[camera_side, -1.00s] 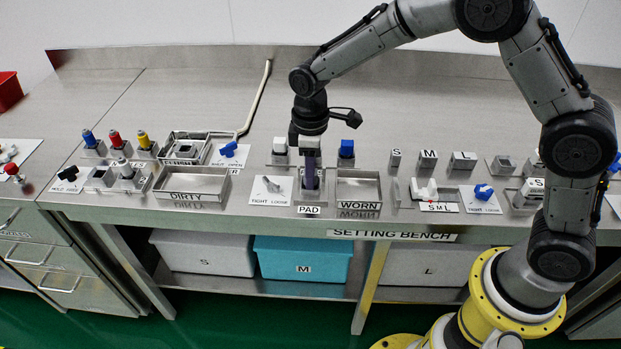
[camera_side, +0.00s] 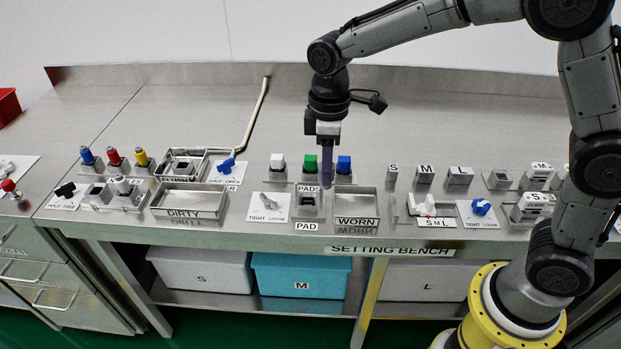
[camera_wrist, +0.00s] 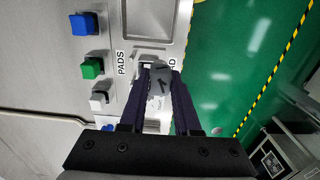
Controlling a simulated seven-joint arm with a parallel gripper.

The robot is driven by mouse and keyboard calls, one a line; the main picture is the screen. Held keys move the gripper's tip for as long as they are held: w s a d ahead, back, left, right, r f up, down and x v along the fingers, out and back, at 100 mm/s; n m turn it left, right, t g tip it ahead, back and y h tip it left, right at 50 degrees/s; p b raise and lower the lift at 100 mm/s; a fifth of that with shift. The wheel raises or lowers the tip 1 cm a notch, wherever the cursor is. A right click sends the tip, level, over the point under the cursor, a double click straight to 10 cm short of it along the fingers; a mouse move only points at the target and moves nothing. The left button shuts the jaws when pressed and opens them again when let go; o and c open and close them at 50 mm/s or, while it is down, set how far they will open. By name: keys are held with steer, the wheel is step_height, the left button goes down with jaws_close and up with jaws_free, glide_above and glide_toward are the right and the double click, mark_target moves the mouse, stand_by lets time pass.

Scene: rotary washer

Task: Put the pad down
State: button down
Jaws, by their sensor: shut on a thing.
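My gripper (camera_side: 327,182) points down, shut, with its tips above the gap between the pad holder and the WORN tray. In the wrist view, a grey pad (camera_wrist: 160,82) with a dark mark sits between the fingers (camera_wrist: 159,72). In the side view I cannot make the pad out clearly against the fingers. The PAD holder (camera_side: 308,206) stands below and to the left, with a dark opening. The WORN tray (camera_side: 357,222) is to the right of the holder and looks empty.
White (camera_side: 277,162), green (camera_side: 310,163) and blue (camera_side: 344,163) blocks stand behind, by the PADS label. The DIRTY tray (camera_side: 188,202) is farther left. The bench behind the blocks is clear.

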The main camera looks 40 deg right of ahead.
steer(key=s+d+r, duration=0.2)
steer(key=s+d, duration=0.2)
steer(key=s, duration=0.4)
steer(key=s+d+r, duration=0.2)
steer(key=s+d, duration=0.2)
steer(key=s, duration=0.5)
steer(key=w+f, duration=0.3)
steer(key=w, duration=0.1)
steer(key=w+a+f, duration=0.1)
steer(key=w+f, duration=0.1)
steer(key=w, duration=0.2)
steer(key=w+f, duration=0.3)
steer(key=w, duration=0.2)
steer(key=shift+w+a+f, duration=0.1)
steer(key=shift+a+f, duration=0.1)
steer(key=shift+f, duration=0.15)
steer(key=shift+w+f, duration=0.2)
steer(key=shift+f, duration=0.8)
steer(key=shift+w+f, duration=0.2)
steer(key=shift+f, duration=0.75)
steer(key=shift+f, duration=0.15)
steer(key=c, duration=0.6)
jaws_free()
